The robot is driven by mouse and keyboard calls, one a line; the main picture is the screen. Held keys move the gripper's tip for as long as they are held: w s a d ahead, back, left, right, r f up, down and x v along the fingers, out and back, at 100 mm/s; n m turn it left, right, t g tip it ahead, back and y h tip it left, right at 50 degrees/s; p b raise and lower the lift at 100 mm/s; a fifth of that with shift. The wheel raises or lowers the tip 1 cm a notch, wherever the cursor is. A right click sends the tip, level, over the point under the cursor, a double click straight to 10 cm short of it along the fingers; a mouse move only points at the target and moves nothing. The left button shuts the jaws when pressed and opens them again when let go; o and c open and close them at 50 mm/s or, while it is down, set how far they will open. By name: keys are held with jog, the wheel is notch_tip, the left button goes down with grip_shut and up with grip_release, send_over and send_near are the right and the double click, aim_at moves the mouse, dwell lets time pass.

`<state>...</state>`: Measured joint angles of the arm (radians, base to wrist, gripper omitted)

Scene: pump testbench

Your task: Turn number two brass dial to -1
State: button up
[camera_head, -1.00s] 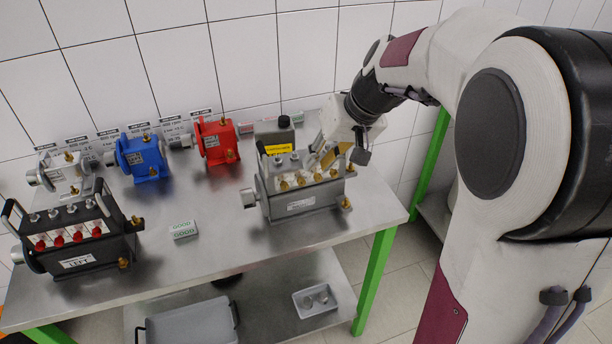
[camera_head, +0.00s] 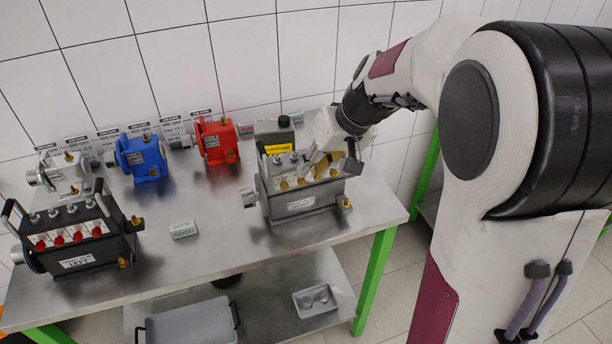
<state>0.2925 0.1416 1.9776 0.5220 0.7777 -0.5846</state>
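The grey pump with brass dials (camera_head: 301,205) stands at the right of the steel bench. Several brass dials (camera_head: 284,185) sit in a row on its light front panel. My gripper (camera_head: 310,172) points down and left at the right half of this row, with its fingers at or just above the dials. It hides some of the dials, and I cannot tell whether the fingers touch one. The dial numbers and settings are too small to read.
A black pump with red dials (camera_head: 78,240) stands at the left. White (camera_head: 66,172), blue (camera_head: 143,157) and red (camera_head: 217,142) small pumps line the back. A small GOOD box (camera_head: 183,230) lies mid-bench. A yellow label (camera_head: 277,149) sits behind the grey pump's dials.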

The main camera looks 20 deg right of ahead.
aim_at(303, 181)
jog(key=shift+x, duration=2.4)
grip_shut()
